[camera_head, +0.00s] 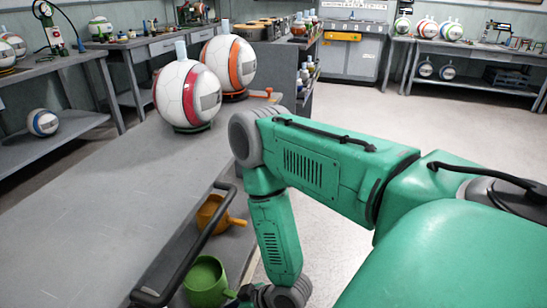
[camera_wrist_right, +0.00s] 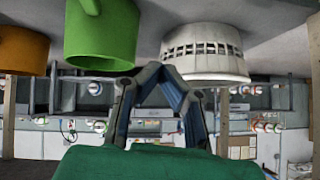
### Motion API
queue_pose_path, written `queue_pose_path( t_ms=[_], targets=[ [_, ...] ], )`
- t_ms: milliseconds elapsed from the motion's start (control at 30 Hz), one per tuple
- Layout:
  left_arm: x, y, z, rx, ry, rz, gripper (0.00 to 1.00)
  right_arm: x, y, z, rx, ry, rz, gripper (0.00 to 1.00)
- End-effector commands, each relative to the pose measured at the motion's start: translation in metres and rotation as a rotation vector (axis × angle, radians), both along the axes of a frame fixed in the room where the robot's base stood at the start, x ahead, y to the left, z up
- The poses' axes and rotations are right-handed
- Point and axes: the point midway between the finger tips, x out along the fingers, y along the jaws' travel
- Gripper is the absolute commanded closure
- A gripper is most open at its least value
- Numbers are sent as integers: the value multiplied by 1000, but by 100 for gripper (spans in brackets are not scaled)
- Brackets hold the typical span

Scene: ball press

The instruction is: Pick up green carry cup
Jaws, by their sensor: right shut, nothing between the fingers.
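A green cup (camera_head: 205,284) with a handle sits on the lower shelf under the workbench, near the bottom edge of the head view. It shows large at the top of the right wrist view (camera_wrist_right: 102,38), where the picture appears upside down. My right gripper (camera_wrist_right: 160,72) is shut and empty, its fingertips meeting beside the green cup in the picture, between it and a pale slotted container (camera_wrist_right: 203,52). Whether the fingertips touch the cup cannot be told. In the head view my right forearm reaches down past the bench, its gripper mostly hidden. My left gripper is out of view.
An orange cup (camera_head: 212,214) stands behind the green one, also in the wrist view (camera_wrist_right: 22,50). A black rail (camera_head: 196,248) runs along the grey bench edge (camera_head: 100,205) above the shelf. Two balls (camera_head: 180,98) stand at the bench's far end.

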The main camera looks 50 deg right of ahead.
Motion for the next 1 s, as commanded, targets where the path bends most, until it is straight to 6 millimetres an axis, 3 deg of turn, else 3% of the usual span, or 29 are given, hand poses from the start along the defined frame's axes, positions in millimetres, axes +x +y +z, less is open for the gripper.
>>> queue_pose_path(
  t_ms=[267, 600, 800, 1000],
  targets=[
    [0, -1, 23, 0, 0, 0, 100, -48, 8, 28, -57, 249, -32, 100],
    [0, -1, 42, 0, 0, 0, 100, -104, -2, 62, -149, 485, -97, 100],
    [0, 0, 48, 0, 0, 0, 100, -126, -9, 76, -189, 566, -130, 100],
    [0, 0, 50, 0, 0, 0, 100, -134, -12, 82, -206, 596, -145, 100]
  ],
)
